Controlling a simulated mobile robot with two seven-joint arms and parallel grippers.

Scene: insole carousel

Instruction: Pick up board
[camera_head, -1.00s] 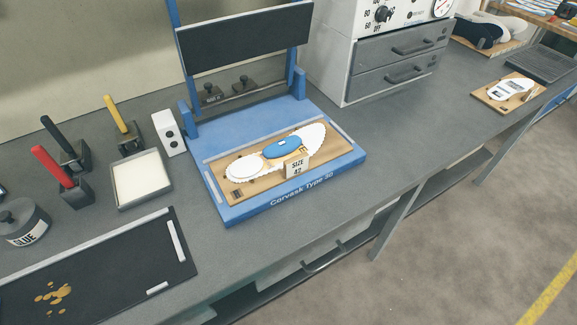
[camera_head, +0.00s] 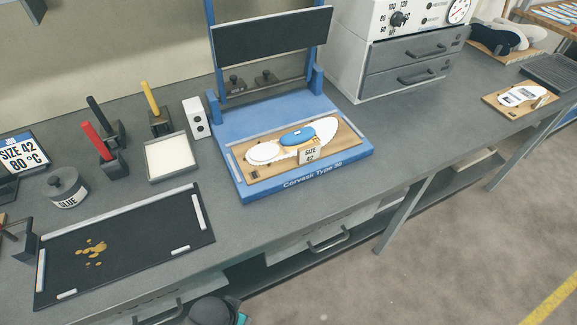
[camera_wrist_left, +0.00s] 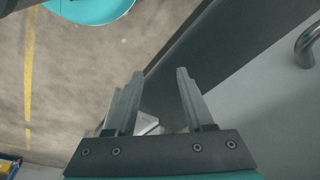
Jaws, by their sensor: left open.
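A second wooden board (camera_head: 490,99) with a white insole (camera_head: 518,96) lies farther right on the bench. My left gripper (camera_wrist_left: 158,80) is open and empty in the left wrist view, with floor and a grey bench part behind it. Neither board shows there. My right gripper is not in view.
Left of the press stand a white block (camera_head: 196,118), a shallow tray (camera_head: 193,158), several upright handled tools and a glue pot (camera_head: 67,187). A black mat (camera_head: 140,247) lies in front. A drawer cabinet (camera_head: 405,75) stands behind right. The bench between press and second board is clear.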

